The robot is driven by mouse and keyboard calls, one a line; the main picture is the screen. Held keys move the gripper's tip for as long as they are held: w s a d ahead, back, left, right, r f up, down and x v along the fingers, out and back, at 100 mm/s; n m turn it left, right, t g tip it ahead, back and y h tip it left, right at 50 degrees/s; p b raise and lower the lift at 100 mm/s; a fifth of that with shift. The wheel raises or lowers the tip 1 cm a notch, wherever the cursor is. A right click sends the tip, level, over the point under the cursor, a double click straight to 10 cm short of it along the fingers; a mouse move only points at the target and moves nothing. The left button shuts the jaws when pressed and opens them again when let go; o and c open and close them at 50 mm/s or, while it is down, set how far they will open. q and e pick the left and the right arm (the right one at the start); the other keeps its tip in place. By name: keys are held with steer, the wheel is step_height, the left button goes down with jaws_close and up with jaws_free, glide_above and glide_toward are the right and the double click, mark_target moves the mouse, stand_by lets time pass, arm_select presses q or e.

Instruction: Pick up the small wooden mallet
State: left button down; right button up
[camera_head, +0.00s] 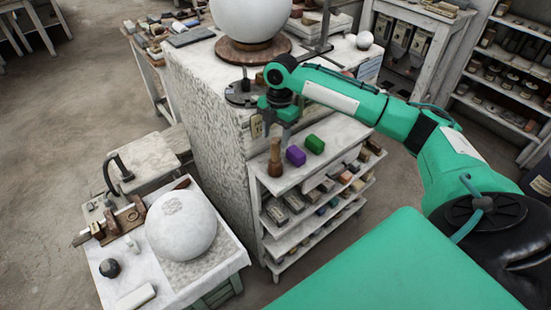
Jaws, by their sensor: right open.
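The small wooden mallet (275,157) stands upright on the white top of a shelf unit (328,132), near its left end. My right gripper (277,130) hangs from the green arm and points down, just above the mallet in the picture. Its jaws are open and hold nothing. I cannot tell the exact gap between the fingertips and the mallet's top. My left gripper is out of view.
A rough plaster-like block (205,105) rises left of the shelf, bearing a large white sphere (250,15). A low table at lower left holds another sphere (181,225) and tools. Bare floor (75,110) lies left.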

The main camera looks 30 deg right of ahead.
mark_target(275, 149)
step_height(275, 149, down, 5)
steer(key=p, duration=0.2)
steer(key=shift+s+a+f+p, duration=0.1)
steer(key=shift+p, duration=0.3)
steer(key=shift+f, duration=0.35)
steer(key=c, duration=1)
